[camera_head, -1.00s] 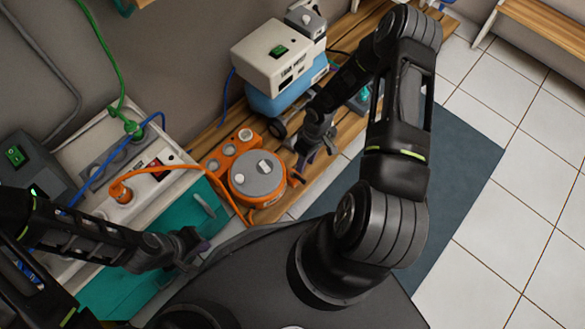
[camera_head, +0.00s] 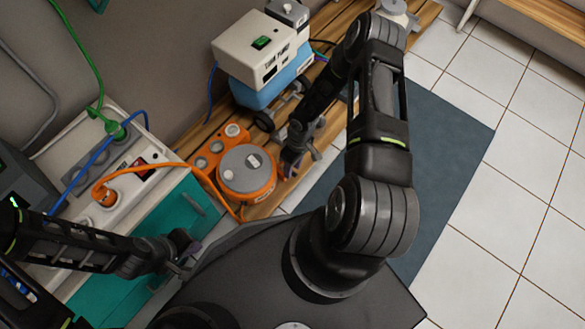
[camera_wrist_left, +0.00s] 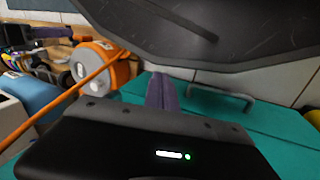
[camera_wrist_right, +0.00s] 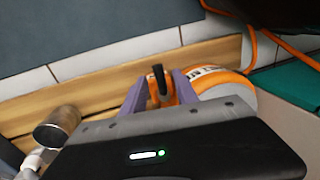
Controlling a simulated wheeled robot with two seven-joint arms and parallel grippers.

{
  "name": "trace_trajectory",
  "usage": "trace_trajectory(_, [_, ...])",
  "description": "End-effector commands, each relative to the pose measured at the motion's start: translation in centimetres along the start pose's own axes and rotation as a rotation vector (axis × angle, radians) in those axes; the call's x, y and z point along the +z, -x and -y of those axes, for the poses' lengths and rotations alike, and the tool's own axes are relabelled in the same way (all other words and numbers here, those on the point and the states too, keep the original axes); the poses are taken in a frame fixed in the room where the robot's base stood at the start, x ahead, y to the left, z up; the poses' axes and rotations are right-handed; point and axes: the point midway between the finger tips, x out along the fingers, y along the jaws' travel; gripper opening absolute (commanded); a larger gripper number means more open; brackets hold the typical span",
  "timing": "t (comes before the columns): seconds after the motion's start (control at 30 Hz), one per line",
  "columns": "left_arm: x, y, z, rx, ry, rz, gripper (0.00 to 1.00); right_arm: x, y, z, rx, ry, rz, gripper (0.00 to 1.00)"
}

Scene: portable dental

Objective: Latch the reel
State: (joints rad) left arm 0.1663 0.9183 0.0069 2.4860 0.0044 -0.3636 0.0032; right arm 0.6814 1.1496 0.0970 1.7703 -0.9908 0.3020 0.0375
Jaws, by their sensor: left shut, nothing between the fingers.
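The orange reel (camera_head: 246,168) with a grey round top sits on the wooden slatted bench. It also shows in the left wrist view (camera_wrist_left: 95,62) and partly in the right wrist view (camera_wrist_right: 222,82). My right gripper (camera_head: 288,168) is at the reel's right side. In the right wrist view, its purple fingers stand apart on either side of a small black-tipped orange lever (camera_wrist_right: 158,80) beside the reel. Contact with the lever cannot be told. My left gripper (camera_head: 190,252) is shut and empty near the teal cabinet, away from the reel.
An orange cable runs from the reel to a plug (camera_head: 107,196) on the white cabinet top. A teal drawer front (camera_head: 188,212) with a handle is near my left gripper. A white and blue unit (camera_head: 262,62) stands behind the reel. A metal cylinder (camera_wrist_right: 58,126) shows in the right wrist view.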

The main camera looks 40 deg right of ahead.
Motion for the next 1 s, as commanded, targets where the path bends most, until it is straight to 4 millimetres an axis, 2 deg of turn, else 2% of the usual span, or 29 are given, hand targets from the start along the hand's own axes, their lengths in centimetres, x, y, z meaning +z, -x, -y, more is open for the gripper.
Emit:
trace_trajectory(0.3, [-0.08,-0.05,0.07,-0.001,0.001,-0.002,0.00,0.00,-0.31,0.00,0.000,0.001,0.000,0.36])
trace_trajectory(0.73, [-0.06,-0.05,0.06,-0.001,0.001,-0.002,0.00,0.01,-0.30,-0.01,0.000,0.000,0.000,0.01])
trace_trajectory(1.0, [-0.06,-0.06,0.05,0.000,0.000,-0.001,0.00,0.01,-0.29,-0.03,0.001,0.000,0.000,0.00])
